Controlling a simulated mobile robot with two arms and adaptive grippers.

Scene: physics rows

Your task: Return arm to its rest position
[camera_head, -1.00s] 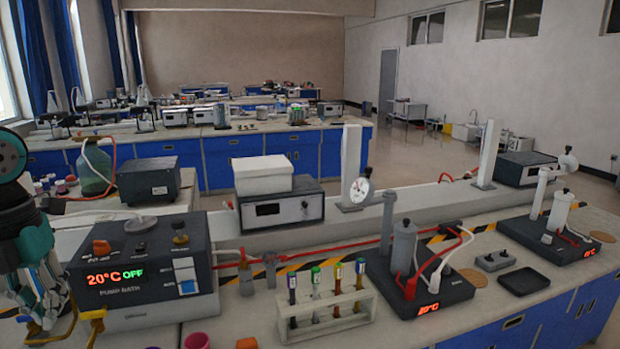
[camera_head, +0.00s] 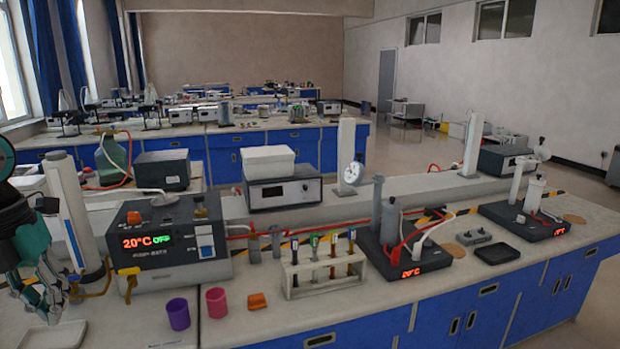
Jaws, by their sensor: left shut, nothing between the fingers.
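My left gripper (camera_head: 58,298) is at the left edge of the head view, at the end of my arm with its teal part. It hangs fingers down over the left part of the bench, above a pale shallow tray (camera_head: 55,338). Its fingers are shut with nothing held. It is left of the black water bath box (camera_head: 170,243), which reads 20°C OFF. My right gripper is not in the picture.
A purple cup (camera_head: 178,313), a pink cup (camera_head: 216,302) and an orange block (camera_head: 257,301) stand near the front. A tube rack (camera_head: 322,272) with several tubes and a hotplate (camera_head: 402,258) are to the right. A white column (camera_head: 72,212) rises behind the gripper.

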